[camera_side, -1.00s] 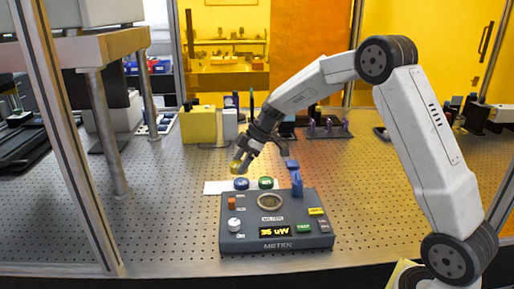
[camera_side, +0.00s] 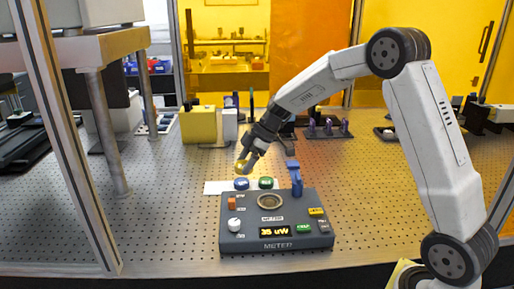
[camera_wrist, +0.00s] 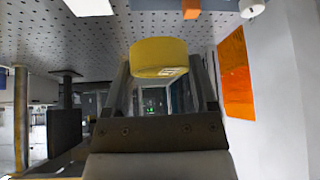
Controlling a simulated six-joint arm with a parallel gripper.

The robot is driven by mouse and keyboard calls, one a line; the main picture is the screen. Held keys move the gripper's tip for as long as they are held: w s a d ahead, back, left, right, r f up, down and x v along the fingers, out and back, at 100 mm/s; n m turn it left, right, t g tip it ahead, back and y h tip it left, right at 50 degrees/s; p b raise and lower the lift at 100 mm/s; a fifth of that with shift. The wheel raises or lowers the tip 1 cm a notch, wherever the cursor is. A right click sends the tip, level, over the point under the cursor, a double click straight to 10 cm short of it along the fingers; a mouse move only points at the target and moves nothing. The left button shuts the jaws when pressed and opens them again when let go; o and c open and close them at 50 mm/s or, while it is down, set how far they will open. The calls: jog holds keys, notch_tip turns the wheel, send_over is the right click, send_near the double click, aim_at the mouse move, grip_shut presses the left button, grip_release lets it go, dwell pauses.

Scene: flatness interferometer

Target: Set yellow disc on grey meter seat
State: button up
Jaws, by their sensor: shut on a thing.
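My gripper (camera_side: 245,162) is shut on the yellow disc (camera_side: 241,166) and holds it above the white strip behind the meter. In the wrist view the yellow disc (camera_wrist: 159,57) sits between the two fingertips, with a small pale label on its side. The grey meter (camera_side: 277,222) stands on the perforated table, its display reading about 35 uW. Its round seat (camera_side: 270,201), a ringed recess on the top, looks empty. The held disc is to the left of the seat and behind it, apart from it.
A blue disc (camera_side: 241,184) and a green disc (camera_side: 266,183) lie on the white strip (camera_side: 216,187) behind the meter. A blue upright part (camera_side: 295,180) rises at the meter's back right. An orange block (camera_side: 232,203) and a white knob (camera_side: 234,225) are on its left.

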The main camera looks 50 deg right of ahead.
jog(key=shift+s, duration=0.1)
jog(key=s+r, duration=0.2)
jog(key=s, duration=0.8)
jog(key=s+r+n, duration=0.1)
jog(key=s+r, duration=0.1)
jog(key=s, duration=0.9)
jog(key=shift+d+r+g, duration=0.2)
jog(key=shift+d+g, duration=0.05)
jog(key=shift+g, duration=0.05)
jog(key=shift+w, duration=0.1)
jog(key=w+f, duration=0.2)
jog(key=w, duration=0.2)
jog(key=w+d+f, duration=0.1)
jog(key=w+f, duration=0.2)
jog(key=w, duration=0.1)
jog(key=w+d+f, duration=0.1)
jog(key=w+f, duration=0.2)
jog(key=w, duration=0.1)
jog(key=shift+w+f, duration=0.65)
jog(key=shift+f, duration=0.05)
